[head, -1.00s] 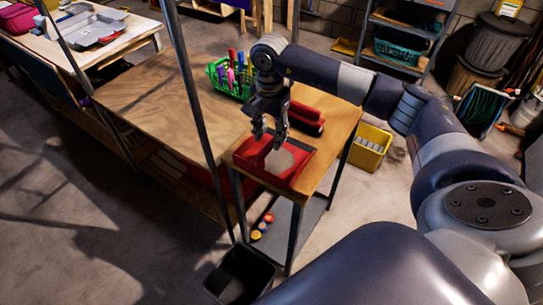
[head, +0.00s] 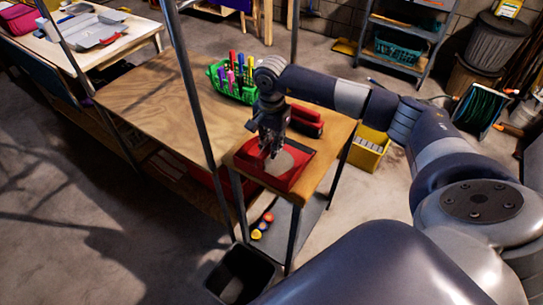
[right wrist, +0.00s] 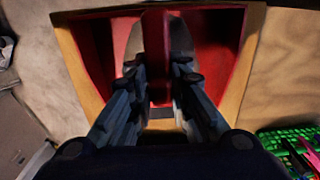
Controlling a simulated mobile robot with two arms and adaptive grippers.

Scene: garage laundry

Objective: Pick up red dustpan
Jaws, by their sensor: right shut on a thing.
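The red dustpan (head: 292,176) lies on the near right end of the wooden table in the head view. My right gripper (head: 268,150) is over its far left part, pointing down. In the right wrist view the fingers of my right gripper (right wrist: 159,85) are shut on a red upright part of the dustpan (right wrist: 225,28), which looks like its handle. The grip point is partly hidden by the fingers. My left gripper is not in the head view.
A green basket (head: 238,95) of colored pens stands behind the gripper on the table (head: 150,97). A red object (head: 306,118) lies just beyond the dustpan. A yellow bin (head: 368,150) and a black bin (head: 240,272) stand on the floor. A dark post crosses left of the dustpan.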

